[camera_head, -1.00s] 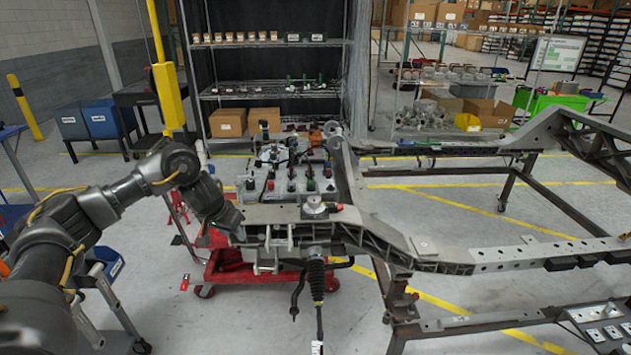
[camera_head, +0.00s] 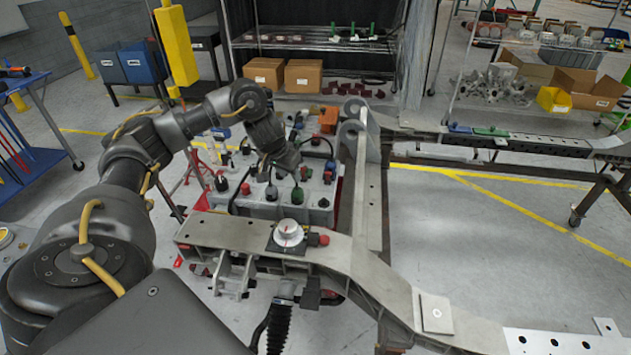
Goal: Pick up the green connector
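A dark green connector (camera_head: 298,195) stands upright on the grey fixture (camera_head: 255,208) behind the near chassis beam. Another dark green one (camera_head: 271,192) stands just to its left. My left gripper (camera_head: 290,172) reaches in from the left and points down, just above and behind these connectors. Its fingers are dark and small, so I cannot tell whether they are open or touching anything. My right gripper is not in view.
The chassis beam (camera_head: 340,262) with a round silver knob (camera_head: 290,232) lies in front of the fixture. Red, black and blue connectors stand around the green ones. An upright metal bracket (camera_head: 368,170) rises right of the fixture. Open floor lies further right.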

